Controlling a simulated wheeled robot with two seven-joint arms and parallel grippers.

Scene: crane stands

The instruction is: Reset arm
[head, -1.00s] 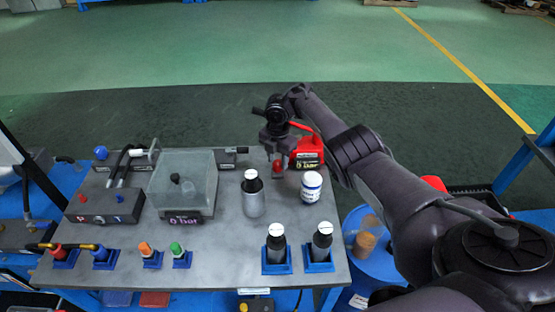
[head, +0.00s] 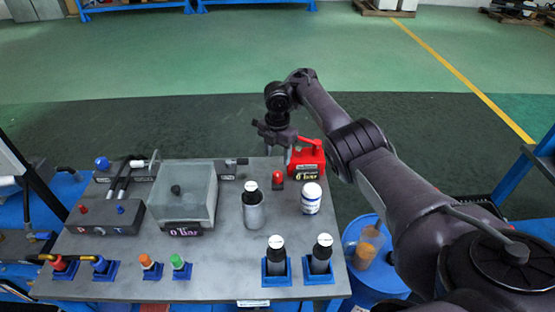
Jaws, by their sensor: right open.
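My right arm comes in from the right and reaches over the back right of the grey table (head: 205,262). My right gripper (head: 277,145) is open and points down near the table's back edge, just left of the red device (head: 308,160) with a "0 bar" display. I see nothing between its fingers, though they are small and dark here. My left gripper is not in view.
On the table are a clear box (head: 183,192), a grey bottle (head: 253,205), a white jar (head: 311,197), two black-topped bottles in blue holders (head: 275,268) and several coloured connectors (head: 152,268). A blue drum (head: 375,275) stands to the right.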

